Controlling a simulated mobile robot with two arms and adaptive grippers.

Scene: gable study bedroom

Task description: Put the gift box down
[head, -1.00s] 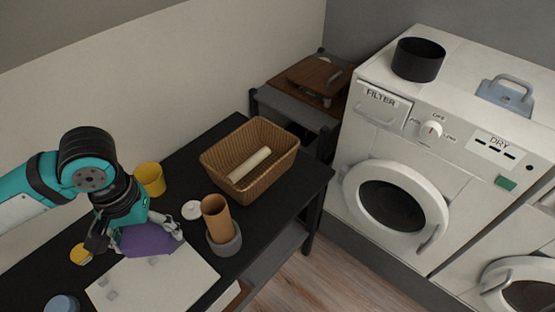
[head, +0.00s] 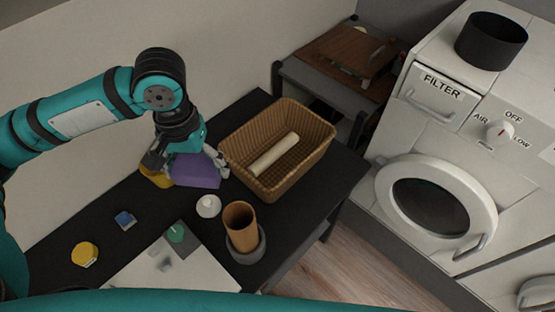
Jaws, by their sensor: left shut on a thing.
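The gift box is a purple block (head: 197,172) in the head view, on the far part of the black table, left of the wicker basket. My left gripper (head: 188,166) is shut on it from above, a finger on either side. The gripper hides the box's upper part. I cannot tell whether the box touches the tabletop. My right gripper is not in view.
The wicker basket (head: 235,171) holds a pale roll (head: 273,155). A yellow cup (head: 152,179) is partly hidden behind my gripper. A white round piece (head: 208,206) and a brown cylinder (head: 240,220) stand nearer. The black table (head: 150,200) has bare room at left.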

